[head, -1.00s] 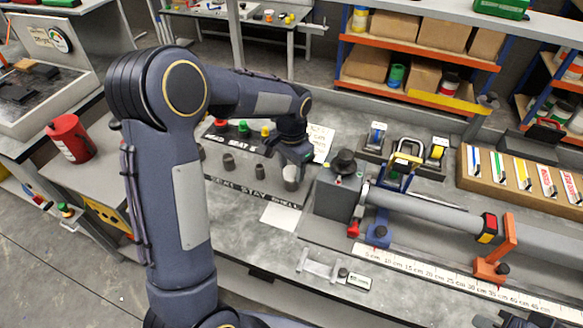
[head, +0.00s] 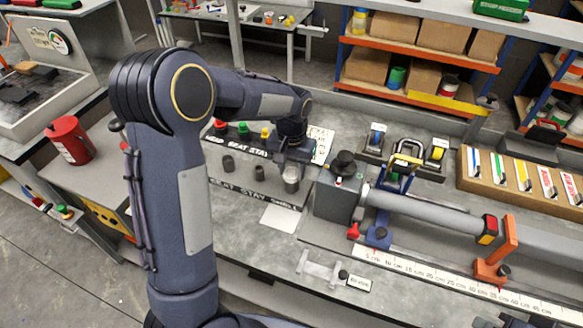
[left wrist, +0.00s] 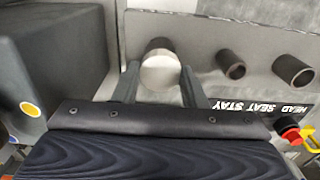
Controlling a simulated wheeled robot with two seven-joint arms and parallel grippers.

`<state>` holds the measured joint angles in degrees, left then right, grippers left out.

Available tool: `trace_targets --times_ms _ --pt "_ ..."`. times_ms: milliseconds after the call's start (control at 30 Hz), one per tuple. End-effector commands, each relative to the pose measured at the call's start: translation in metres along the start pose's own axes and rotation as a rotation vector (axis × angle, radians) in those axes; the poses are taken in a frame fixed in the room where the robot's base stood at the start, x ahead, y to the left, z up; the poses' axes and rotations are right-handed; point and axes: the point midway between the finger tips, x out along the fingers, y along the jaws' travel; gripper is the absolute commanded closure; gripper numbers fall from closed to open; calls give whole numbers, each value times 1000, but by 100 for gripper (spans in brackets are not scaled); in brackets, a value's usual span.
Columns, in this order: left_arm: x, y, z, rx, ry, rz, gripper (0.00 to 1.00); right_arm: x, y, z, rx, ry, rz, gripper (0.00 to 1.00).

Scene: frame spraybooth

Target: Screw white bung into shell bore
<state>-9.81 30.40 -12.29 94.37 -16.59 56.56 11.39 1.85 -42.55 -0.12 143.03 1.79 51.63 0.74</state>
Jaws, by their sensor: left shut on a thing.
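My left gripper (left wrist: 162,88) is shut on the white bung (left wrist: 161,74), a pale round piece between its two fingers. The bung is in line with the mouth of the shell bore (left wrist: 158,44), the end one in a row of grey sockets. I cannot tell how deep the bung sits in it.
Grey sockets (head: 228,163) stand left of the shell. Red (head: 220,125), green (head: 243,128) and yellow (head: 265,131) bungs stand behind. A grey block (head: 336,196) with a long tube (head: 430,212) is close on the right. The bench in front holds a card (head: 282,218).

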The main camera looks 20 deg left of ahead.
Motion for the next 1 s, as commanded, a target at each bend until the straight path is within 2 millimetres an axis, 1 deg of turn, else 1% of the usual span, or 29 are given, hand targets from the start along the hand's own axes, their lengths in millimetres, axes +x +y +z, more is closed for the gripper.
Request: trace_targets --times_ms 100,233,333,567,667,833,900,1000 --pt "0 -2 0 163 -2 -2 86 -2 -1 -1 0 0 0 100" --pt "0 -2 0 324 -2 -2 86 -3 -1 -1 0 0 0 100" --pt "0 -2 0 367 -2 -3 86 -3 -1 -1 0 0 0 100" --pt "0 -2 0 373 -2 -3 87 -3 -1 -1 0 0 0 100" --pt "0 -3 1 469 -3 -2 87 -4 -2 -2 0 0 0 100" --pt "0 -3 1 707 -5 -2 87 -8 -3 -4 0 0 0 100" --pt "0 -3 1 754 -4 -2 87 -8 -4 -4 0 0 0 100" --pt "1 -3 1 767 -4 -3 86 -7 -3 -4 0 0 0 100"
